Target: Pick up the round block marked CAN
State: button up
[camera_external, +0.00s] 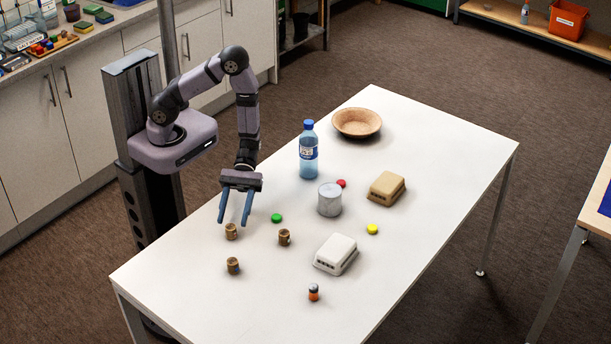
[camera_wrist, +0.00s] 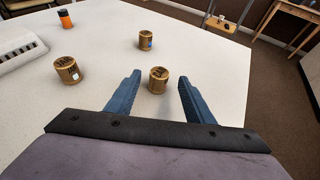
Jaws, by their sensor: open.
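Three brown-gold round blocks stand on the white table, with dark lettering on their tops too small to read surely, so I cannot tell which is CAN. One block (camera_external: 231,232) is nearest my gripper (camera_external: 234,222); in the wrist view this block (camera_wrist: 158,80) shows between and just beyond the fingertips (camera_wrist: 160,78). A second block (camera_external: 284,237) stands to its right, at left in the wrist view (camera_wrist: 67,71). A third block (camera_external: 233,266) is nearer the front edge, farther off in the wrist view (camera_wrist: 145,40). My gripper is open, empty, above the table.
A white box (camera_external: 335,255), small orange-and-dark cylinder (camera_external: 314,293), grey can (camera_external: 329,200), tan box (camera_external: 386,189), bottle (camera_external: 309,155) and bowl (camera_external: 357,123) stand on the table (camera_external: 440,140). Green (camera_external: 276,218), red (camera_external: 341,183) and yellow (camera_external: 372,229) discs lie among them.

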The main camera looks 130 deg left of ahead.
aim_at(230, 226)
jog(key=shift+p+x, duration=0.35)
jog(key=shift+x, duration=2.05)
jog(key=shift+a+f, duration=0.1)
jog(key=c, duration=1.1)
